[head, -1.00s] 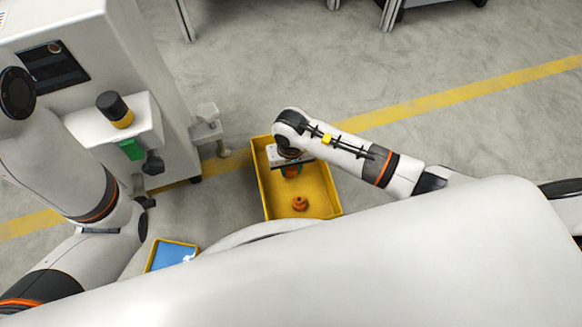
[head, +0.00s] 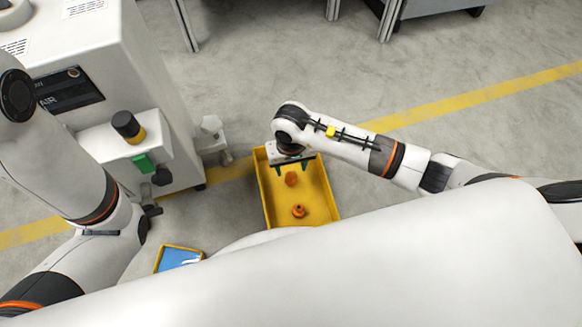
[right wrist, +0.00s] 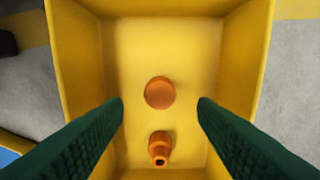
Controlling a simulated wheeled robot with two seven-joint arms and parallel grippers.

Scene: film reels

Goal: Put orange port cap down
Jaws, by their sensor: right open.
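The orange port cap (head: 291,179) is in the yellow bin (head: 326,202). It shows as a plain round disc in the right wrist view (right wrist: 160,93), apart from both fingers. My right gripper (head: 296,170) is over the bin, its green fingers wide apart with nothing between them; they also show in the right wrist view (right wrist: 161,103). A second orange piece with a narrow neck (head: 299,211) lies in the bin nearer to me, and it shows below the cap in the right wrist view (right wrist: 160,148). My left gripper is not in view.
A white machine (head: 150,60) stands at the left, with a black and yellow knob (head: 128,127) on its ledge. A small yellow-rimmed blue tray (head: 178,259) is at the lower left. A yellow floor line passes behind the bin. The floor to the right is clear.

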